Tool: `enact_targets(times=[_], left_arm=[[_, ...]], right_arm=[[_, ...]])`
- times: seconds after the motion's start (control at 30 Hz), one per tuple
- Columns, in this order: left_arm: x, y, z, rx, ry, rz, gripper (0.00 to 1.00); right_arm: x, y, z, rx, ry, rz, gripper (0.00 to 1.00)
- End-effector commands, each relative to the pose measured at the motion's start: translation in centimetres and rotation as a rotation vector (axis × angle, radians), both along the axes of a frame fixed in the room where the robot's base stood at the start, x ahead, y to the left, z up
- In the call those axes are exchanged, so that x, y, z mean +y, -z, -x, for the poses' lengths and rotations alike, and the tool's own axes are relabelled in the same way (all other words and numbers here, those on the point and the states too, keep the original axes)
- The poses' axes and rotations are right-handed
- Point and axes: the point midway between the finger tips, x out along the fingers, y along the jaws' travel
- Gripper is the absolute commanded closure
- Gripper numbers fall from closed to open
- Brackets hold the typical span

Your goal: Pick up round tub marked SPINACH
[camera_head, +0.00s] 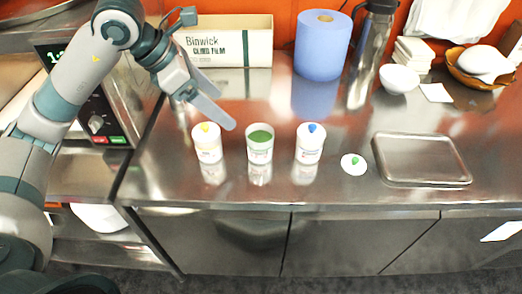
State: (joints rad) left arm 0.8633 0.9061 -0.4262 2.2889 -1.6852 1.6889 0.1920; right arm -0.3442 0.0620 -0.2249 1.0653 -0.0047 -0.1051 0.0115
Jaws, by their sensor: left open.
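Three white round tubs stand in a row on the steel counter. The middle tub (259,148) is uncovered and shows green contents, but its label is too small to read. The left tub (207,148) has a lid with a yellow knob. The right tub (309,149) has a lid with a blue knob. A loose white lid with a green knob (354,164) lies on the counter to their right. My left gripper (210,103) is open and empty, above and behind the left and middle tubs. My right gripper is out of view.
A steel tray (421,181) lies at the right. Behind stand a Binwick film box (240,46), a blue paper roll (323,45), a steel flask (371,60) and a white bowl (398,79). An oven (88,95) stands at the left. The counter's front edge is clear.

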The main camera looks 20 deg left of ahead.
Motion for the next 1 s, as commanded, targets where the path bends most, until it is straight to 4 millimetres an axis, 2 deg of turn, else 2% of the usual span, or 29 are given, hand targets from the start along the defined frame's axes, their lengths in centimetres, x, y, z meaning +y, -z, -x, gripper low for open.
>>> enact_targets(times=[0.03, 0.17, 0.63, 0.83, 1.0], left_arm=[[0.0, 0.8, 0.0, 0.0, 0.0, 0.0, 0.24], [0.0, 1.1, 0.0, 0.0, 0.0, 0.0, 0.24], [-0.3, 1.5, -0.2, 0.001, 0.001, 0.001, 0.24], [-1.5, 3.6, -1.0, 0.005, 0.002, 0.003, 0.24], [-2.8, 6.1, -2.0, 0.005, 0.002, 0.003, 0.24]], right_arm=[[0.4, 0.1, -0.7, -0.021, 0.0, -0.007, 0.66], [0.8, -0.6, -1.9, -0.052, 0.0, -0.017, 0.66], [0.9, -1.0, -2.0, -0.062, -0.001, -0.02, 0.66], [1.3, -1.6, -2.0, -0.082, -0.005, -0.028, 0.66], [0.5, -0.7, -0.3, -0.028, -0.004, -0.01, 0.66]])
